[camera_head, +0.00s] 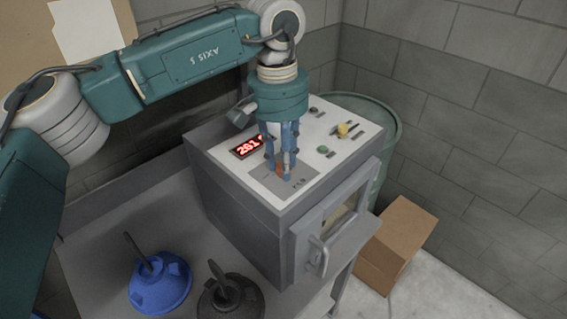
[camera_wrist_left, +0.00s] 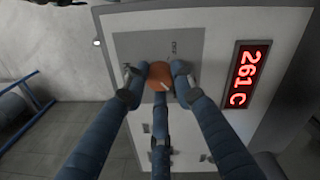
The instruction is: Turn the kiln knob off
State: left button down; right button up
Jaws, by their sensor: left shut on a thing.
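The kiln (camera_head: 245,205) is a grey box with a light top panel, standing on a grey table. An orange-brown knob (camera_wrist_left: 160,76) sits on a grey plate on that panel; in the head view the fingers hide most of it. My left gripper (camera_head: 284,172) comes down from above onto the knob. In the left wrist view its blue fingers (camera_wrist_left: 160,82) close around the knob from several sides. My right gripper is not in view.
A blue funnel-like object (camera_head: 160,285) and a black one (camera_head: 230,298) stand on the table (camera_head: 95,235) in front of the kiln. A yellow knob (camera_head: 344,130) and other controls sit at the panel's far side. A cardboard box (camera_head: 396,245) and green drum (camera_head: 385,125) stand right.

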pick_arm(q)
jog(key=n+b, duration=0.3)
jog(key=n, duration=0.1)
jog(key=shift+f, duration=0.1)
jog(key=n+b, duration=0.2)
jog(key=n, duration=0.3)
jog(key=shift+n+t, duration=0.3)
jog(key=shift+n, duration=0.1)
jog(key=n+b, duration=0.2)
jog(key=n, duration=0.4)
jog(key=shift+d, duration=0.1)
jog(key=n, duration=0.3)
jog(key=shift+n, duration=0.4)
jog(key=shift+n+y+b, duration=0.3)
jog(key=shift+n+b, duration=0.15)
jog(key=shift+n, duration=0.75)
jog(key=shift+r, duration=0.2)
